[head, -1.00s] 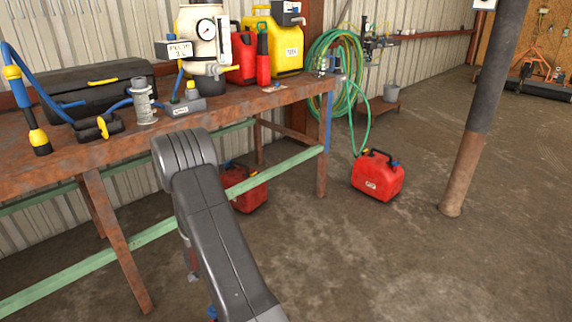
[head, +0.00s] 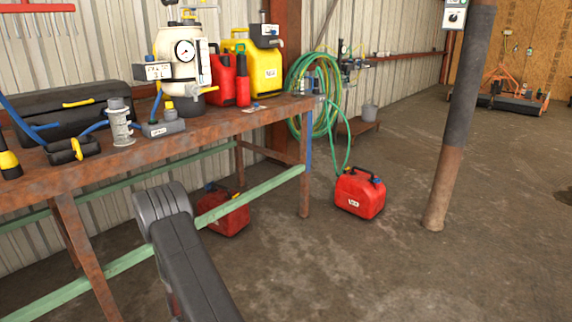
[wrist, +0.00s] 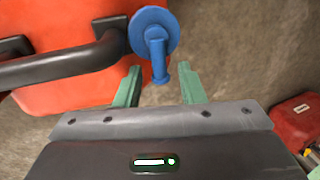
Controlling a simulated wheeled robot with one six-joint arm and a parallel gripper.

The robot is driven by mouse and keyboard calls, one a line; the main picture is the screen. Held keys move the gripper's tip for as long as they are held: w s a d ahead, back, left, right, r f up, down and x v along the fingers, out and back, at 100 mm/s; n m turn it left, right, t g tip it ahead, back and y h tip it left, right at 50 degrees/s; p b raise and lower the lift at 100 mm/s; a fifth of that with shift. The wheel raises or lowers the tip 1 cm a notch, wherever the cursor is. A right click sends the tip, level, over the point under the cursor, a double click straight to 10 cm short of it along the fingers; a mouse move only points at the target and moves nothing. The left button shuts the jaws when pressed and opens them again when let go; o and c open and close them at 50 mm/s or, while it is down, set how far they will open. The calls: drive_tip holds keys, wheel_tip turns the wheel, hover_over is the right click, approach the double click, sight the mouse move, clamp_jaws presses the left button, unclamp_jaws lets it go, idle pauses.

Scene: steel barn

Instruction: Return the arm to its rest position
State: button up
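My arm (head: 182,245) reaches into the lower middle of the head view, its rounded joint in front of the bench. My gripper is hidden in the head view. In the wrist view my gripper (wrist: 159,77) is open, with two green fingers apart. A blue cap-like part (wrist: 153,30) with a round disc and a stem shows between and beyond the fingertips, with gaps on both sides of the stem. Close by at the left is a red fuel can (wrist: 75,20) with a black handle (wrist: 65,67). I cannot tell whether the blue part belongs to this can.
A rusty bench (head: 205,128) bears a toolbox, a sprayer (head: 183,75) and fuel cans. Red cans stand under it (head: 225,218) and beside it (head: 358,195). A post (head: 455,120) stands at the right. Another red can (wrist: 298,120) is at the wrist view's right.

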drive_tip(key=shift+r, duration=0.1)
wheel_tip(320, 180, up, 13)
drive_tip(key=s+d+p, duration=0.2)
drive_tip(key=p, duration=0.2)
drive_tip(key=f+b, duration=0.1)
drive_tip(key=f, duration=0.3)
drive_tip(key=w+a+f+b, duration=0.1)
drive_tip(key=f+b, duration=0.1)
drive_tip(key=f, duration=0.3)
drive_tip(key=w+a+f+b, duration=0.1)
drive_tip(key=f, duration=0.3)
drive_tip(key=shift+f, duration=0.35)
drive_tip(key=shift+w+b, duration=0.1)
drive_tip(key=shift+b, duration=0.25)
drive_tip(key=n+b, duration=0.2)
drive_tip(key=shift+w+a+r+n, duration=0.15)
drive_tip(key=shift+w+a+n, duration=0.05)
drive_tip(key=shift+a+n, duration=0.1)
drive_tip(key=shift+n+b, duration=0.3)
drive_tip(key=shift+b, duration=0.1)
drive_tip(key=shift+r+g, duration=0.1)
drive_tip(key=shift+g, duration=0.2)
drive_tip(key=shift+w, duration=0.1)
